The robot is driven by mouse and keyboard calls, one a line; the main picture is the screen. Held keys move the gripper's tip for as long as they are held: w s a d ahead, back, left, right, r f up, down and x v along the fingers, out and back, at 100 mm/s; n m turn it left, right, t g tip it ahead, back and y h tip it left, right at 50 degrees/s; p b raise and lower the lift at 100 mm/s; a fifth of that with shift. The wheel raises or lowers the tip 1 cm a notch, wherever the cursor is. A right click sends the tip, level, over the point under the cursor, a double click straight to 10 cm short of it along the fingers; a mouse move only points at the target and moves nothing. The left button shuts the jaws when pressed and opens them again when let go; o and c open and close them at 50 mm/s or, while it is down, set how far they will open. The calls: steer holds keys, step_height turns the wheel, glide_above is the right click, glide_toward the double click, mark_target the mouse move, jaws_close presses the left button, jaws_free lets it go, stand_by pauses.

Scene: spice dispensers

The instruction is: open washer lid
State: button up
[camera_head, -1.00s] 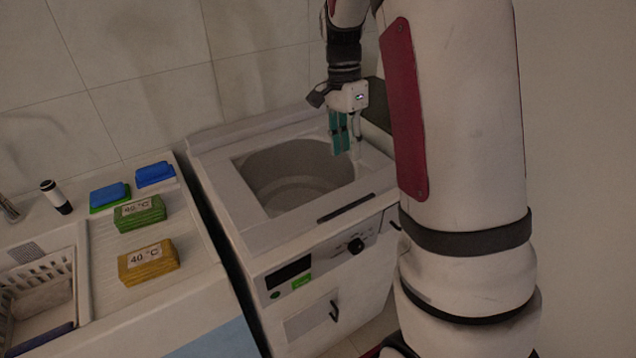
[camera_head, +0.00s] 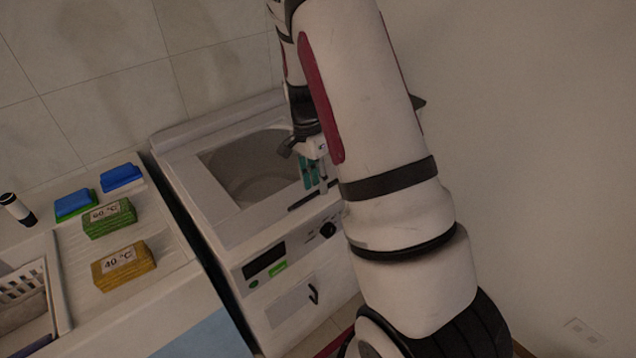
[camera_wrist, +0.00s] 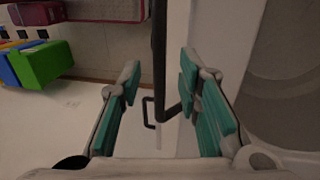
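The white washer (camera_head: 215,215) stands in the middle of the head view, with a round drum showing through its top. I cannot tell whether a clear lid pane covers it. A dark bar handle (camera_head: 303,201) lies along the top's front edge. My gripper (camera_head: 312,186) is at the right part of that edge, fingers pointing down. In the wrist view, the teal fingers (camera_wrist: 160,85) are apart, with the dark handle bar (camera_wrist: 158,55) running between them. Contact with the bar is not visible. My arm hides the washer's right side.
A counter left of the washer holds a green block (camera_head: 109,219), a yellow block (camera_head: 124,266), two blue-topped sponges (camera_head: 121,177) and a white basket (camera_head: 25,295). The wrist view shows colored boxes (camera_wrist: 38,65) far below. Bare wall fills the right.

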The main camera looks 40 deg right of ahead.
steer(key=shift+s+f, duration=0.1)
steer(key=shift+f, duration=0.35)
jaws_close()
steer(key=shift+r, duration=0.1)
